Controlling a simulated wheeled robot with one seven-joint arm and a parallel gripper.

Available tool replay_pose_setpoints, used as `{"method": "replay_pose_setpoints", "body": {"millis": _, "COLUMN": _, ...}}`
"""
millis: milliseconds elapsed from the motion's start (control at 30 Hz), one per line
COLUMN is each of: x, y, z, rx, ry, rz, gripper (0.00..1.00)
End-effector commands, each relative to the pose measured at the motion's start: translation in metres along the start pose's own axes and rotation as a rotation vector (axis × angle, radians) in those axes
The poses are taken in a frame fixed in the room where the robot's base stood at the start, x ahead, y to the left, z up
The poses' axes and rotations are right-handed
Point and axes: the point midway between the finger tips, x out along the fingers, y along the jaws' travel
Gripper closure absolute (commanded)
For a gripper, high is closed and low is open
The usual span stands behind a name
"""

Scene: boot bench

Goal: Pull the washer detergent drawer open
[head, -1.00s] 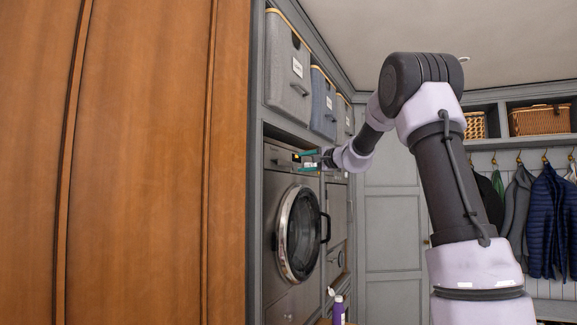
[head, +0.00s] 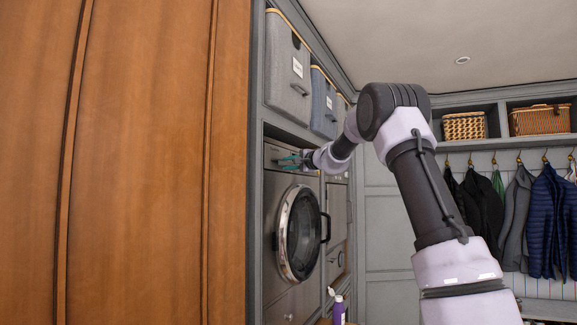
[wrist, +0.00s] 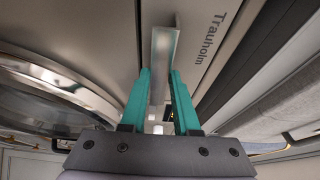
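The washer (head: 272,215) with its round glass door (head: 299,235) stands in the grey cabinet. Its detergent drawer front (head: 272,153) is at the top left of the machine and looks flush. My gripper (head: 286,162) is at this drawer front, its teal fingers spread slightly apart. In the wrist view a pale metal handle bar (wrist: 163,50) lies between the fingertips of my gripper (wrist: 160,75), one finger on each side. Firm contact on both sides cannot be made out. The panel lettering "Trauholm" (wrist: 210,40) is right of the handle.
The round door rim (wrist: 60,80) is close on the left in the wrist view. Grey fabric bins (head: 287,75) sit above the washer. A purple bottle (head: 338,311) stands low in front. A wooden panel (head: 130,160) fills the left; coats (head: 545,225) hang at right.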

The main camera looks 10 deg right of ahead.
Motion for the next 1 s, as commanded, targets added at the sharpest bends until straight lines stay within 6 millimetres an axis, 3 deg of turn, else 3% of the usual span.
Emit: {"method": "replay_pose_setpoints", "body": {"millis": 1000, "x": 0.0013, "y": 0.0078, "z": 0.0004, "rx": 0.001, "ry": -0.002, "rz": 0.012, "gripper": 1.0}}
